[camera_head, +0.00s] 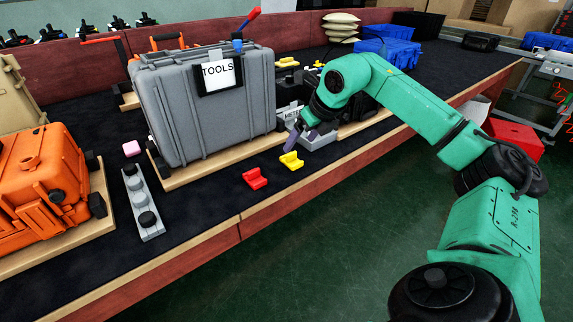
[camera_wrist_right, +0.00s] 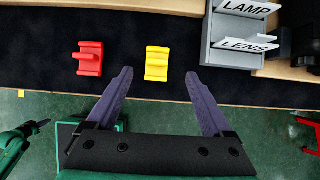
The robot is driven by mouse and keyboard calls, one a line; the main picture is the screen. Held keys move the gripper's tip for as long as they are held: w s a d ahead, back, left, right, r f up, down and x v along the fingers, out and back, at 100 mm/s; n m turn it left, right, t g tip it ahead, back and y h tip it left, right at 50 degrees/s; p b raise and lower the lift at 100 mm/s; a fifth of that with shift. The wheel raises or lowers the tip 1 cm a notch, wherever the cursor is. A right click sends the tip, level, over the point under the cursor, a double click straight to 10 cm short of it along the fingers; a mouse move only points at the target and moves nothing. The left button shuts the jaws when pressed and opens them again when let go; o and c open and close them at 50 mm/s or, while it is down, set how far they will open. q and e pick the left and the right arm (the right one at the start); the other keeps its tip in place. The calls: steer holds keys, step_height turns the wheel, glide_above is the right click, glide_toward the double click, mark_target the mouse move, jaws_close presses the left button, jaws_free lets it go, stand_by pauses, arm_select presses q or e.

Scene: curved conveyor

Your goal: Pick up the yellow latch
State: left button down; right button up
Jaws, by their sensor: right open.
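The yellow latch (camera_head: 291,161) lies on the dark conveyor surface near its front edge. In the right wrist view the yellow latch (camera_wrist_right: 157,63) lies ahead of my fingers, between their lines. My right gripper (camera_head: 296,135) is above the belt, just behind and over the latch in the head view. In the right wrist view my right gripper (camera_wrist_right: 160,84) has its two purple fingers spread wide with nothing between them. A red latch (camera_head: 254,179) lies left of the yellow one and also shows in the wrist view (camera_wrist_right: 90,58).
A grey case marked TOOLS (camera_head: 205,105) stands on a wooden board behind the latches. A grey labelled holder (camera_wrist_right: 235,38) stands right of the yellow latch. An orange case (camera_head: 45,180) and a grey strip with black knobs (camera_head: 143,202) lie to the left.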

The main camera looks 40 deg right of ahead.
mark_target(291, 154)
steer(key=x, duration=0.7)
steer(key=shift+w+a+f, duration=0.15)
steer(key=shift+a+f, duration=0.05)
steer(key=shift+f, duration=0.05)
steer(key=shift+r, duration=0.1)
steer(key=shift+c, duration=0.3)
jaws_close()
arm_select(q)
steer(key=shift+w+r, duration=0.2)
steer(key=shift+w, duration=0.1)
arm_select(e)
steer(key=shift+r, duration=0.1)
